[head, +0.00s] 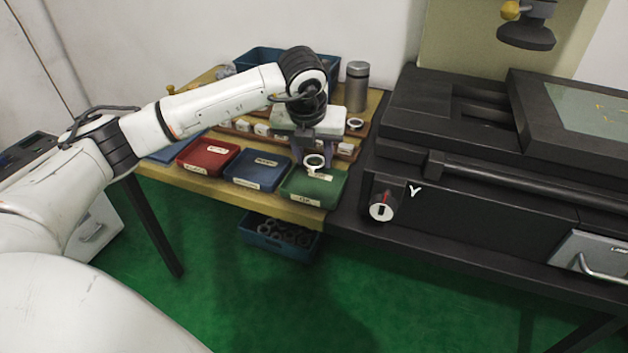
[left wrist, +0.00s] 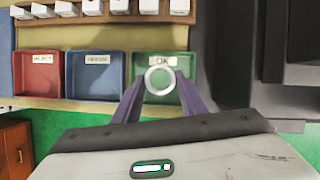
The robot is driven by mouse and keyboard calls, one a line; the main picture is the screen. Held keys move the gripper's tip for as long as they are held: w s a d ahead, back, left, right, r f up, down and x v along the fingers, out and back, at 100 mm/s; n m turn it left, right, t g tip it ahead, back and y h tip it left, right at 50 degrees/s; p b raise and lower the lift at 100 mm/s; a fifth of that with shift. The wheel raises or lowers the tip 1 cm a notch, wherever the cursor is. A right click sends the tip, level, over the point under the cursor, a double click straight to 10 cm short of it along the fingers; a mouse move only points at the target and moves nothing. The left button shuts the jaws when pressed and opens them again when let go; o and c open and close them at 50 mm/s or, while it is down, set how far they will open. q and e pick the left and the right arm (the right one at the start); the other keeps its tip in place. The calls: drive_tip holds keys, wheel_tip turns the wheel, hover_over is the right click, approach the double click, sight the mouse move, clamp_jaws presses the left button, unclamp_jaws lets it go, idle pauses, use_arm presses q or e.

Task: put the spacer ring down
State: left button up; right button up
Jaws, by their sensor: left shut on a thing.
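My left gripper (head: 315,160) is shut on a pale spacer ring (head: 314,170). It holds the ring over the green tray (head: 328,190), with the fingers pointing down. In the left wrist view the ring (left wrist: 149,80) sits between the two purple-grey fingertips (left wrist: 160,84), in front of the green tray (left wrist: 188,66) labelled OK. The ring looks above the tray floor, but the exact gap is hard to tell. My right gripper is not in view.
A blue tray (head: 243,178) and a red tray (head: 192,163) stand left of the green one. The black machine (head: 460,205) is close on the right. Behind are a rack with white labels, a metal flask (head: 357,88) and another ring (head: 355,122).

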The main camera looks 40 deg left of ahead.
sight(313, 172)
use_arm(q)
wheel_tip(313, 172, down, 6)
drive_tip(key=shift+f, duration=0.1)
idle(0.4)
drive_tip(key=shift+f, duration=0.1)
drive_tip(key=o, duration=1.1)
